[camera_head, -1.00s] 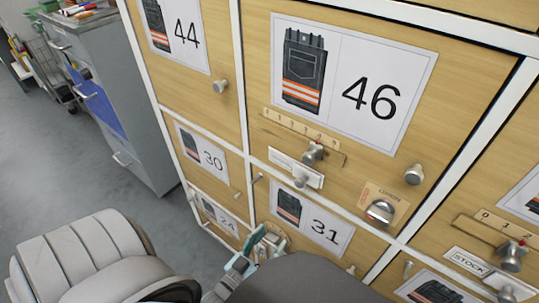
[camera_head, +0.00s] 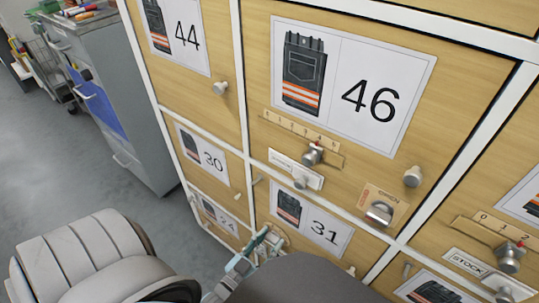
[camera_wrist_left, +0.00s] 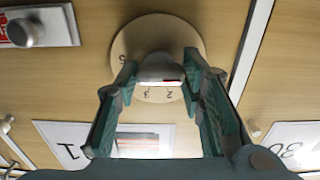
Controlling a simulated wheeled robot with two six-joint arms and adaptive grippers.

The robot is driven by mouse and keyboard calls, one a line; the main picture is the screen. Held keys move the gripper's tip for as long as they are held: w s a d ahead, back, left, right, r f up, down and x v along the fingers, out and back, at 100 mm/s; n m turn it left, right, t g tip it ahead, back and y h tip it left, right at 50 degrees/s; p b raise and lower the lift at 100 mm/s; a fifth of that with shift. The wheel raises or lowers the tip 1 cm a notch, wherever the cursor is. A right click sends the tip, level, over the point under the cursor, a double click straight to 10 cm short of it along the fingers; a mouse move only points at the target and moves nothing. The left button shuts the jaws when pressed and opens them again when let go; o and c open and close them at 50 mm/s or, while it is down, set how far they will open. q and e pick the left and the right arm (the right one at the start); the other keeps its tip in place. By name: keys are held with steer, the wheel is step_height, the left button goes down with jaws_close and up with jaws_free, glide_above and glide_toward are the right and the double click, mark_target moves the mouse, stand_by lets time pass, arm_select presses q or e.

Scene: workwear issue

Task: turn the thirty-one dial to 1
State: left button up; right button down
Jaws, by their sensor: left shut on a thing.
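The 31 dial is a round beige plate (camera_wrist_left: 126,48) with a grey metal knob (camera_wrist_left: 160,68) at its middle. In the wrist view a 2 and a 3 show upside down on the plate's lower part, and another mark shows at its left. My left gripper (camera_wrist_left: 160,80) is shut on the knob, one green finger on each side. Which number the knob points to cannot be told. In the head view my left gripper (camera_head: 263,241) is at the lower edge of the door with the 31 card (camera_head: 310,223), and the dial is mostly hidden. My right gripper is not in view.
The 30 card (camera_head: 201,155) is on the door to the left. A grey cabinet (camera_head: 132,120) stands at the left, with open floor in front.

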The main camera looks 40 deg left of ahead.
arm_select(q)
steer(key=m+p, duration=0.1)
steer(key=m, duration=0.4)
steer(key=shift+m, duration=0.6)
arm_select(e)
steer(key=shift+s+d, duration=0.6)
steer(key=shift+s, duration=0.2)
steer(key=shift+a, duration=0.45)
arm_select(q)
steer(key=o, duration=1.1)
steer(key=shift+o, duration=0.2)
steer(key=s, duration=1.2)
steer(key=shift+d, duration=0.15)
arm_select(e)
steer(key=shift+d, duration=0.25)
